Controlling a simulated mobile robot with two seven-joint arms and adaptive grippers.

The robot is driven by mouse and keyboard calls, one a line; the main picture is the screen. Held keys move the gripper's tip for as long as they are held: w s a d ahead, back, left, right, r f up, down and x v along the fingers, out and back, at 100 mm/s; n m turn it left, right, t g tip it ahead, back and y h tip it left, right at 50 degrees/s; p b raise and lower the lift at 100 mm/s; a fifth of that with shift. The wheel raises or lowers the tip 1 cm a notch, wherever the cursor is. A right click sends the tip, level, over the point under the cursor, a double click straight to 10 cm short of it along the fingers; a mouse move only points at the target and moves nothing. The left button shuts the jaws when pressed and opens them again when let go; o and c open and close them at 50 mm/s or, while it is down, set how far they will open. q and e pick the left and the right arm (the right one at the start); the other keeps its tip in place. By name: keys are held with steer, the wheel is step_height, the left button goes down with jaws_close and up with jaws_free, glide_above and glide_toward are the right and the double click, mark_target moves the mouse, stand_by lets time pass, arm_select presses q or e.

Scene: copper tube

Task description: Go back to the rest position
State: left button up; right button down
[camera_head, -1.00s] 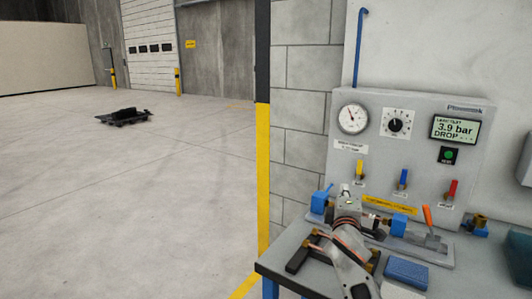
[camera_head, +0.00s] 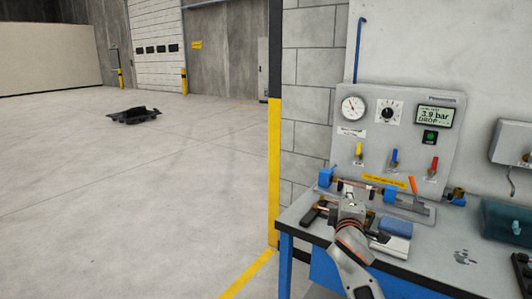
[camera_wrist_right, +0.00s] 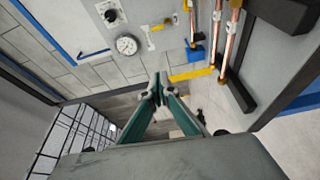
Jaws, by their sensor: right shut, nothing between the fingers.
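My right gripper (camera_head: 350,204) is over the left front part of the bench, seen from behind, with its arm coming in from below. In the right wrist view its two green fingers meet at the tips (camera_wrist_right: 157,90), shut with nothing between them. A copper tube (camera_wrist_right: 233,38) lies along the bench fixture in the right wrist view, apart from the fingers. In the head view the blue clamps (camera_head: 325,177) of the fixture show behind the gripper, and the arm hides part of the bench. My left gripper is not in view.
A blue sponge-like block (camera_head: 395,226) and a teal case (camera_head: 505,220) are on the bench. Open floor lies left, with a dark low platform (camera_head: 134,115).

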steer(key=s+a+f+m+g+y, duration=0.1)
steer(key=s+f+y, duration=0.1)
steer(key=s+f, duration=0.5)
steer(key=s+f+m+g+y, duration=0.1)
steer(key=s+f, duration=0.2)
steer(key=f, duration=0.8)
steer(key=s+a+f+m+g+y, duration=0.1)
steer(key=s+f+m+y, duration=0.1)
steer(key=s+f, duration=0.55)
steer(key=s+a+f+m+g+y, duration=0.1)
steer(key=s+f+m+g, duration=0.1)
steer(key=s+f, duration=0.5)
steer(key=s+f+m+g+y, duration=0.1)
steer(key=s+f+m, duration=0.3)
steer(key=s, duration=1.3)
step_height(320, 180, down, 4)
steer(key=shift+a+f+g+y, duration=0.25)
steer(key=shift+a+g+y, duration=0.05)
steer(key=shift+a+g, duration=0.1)
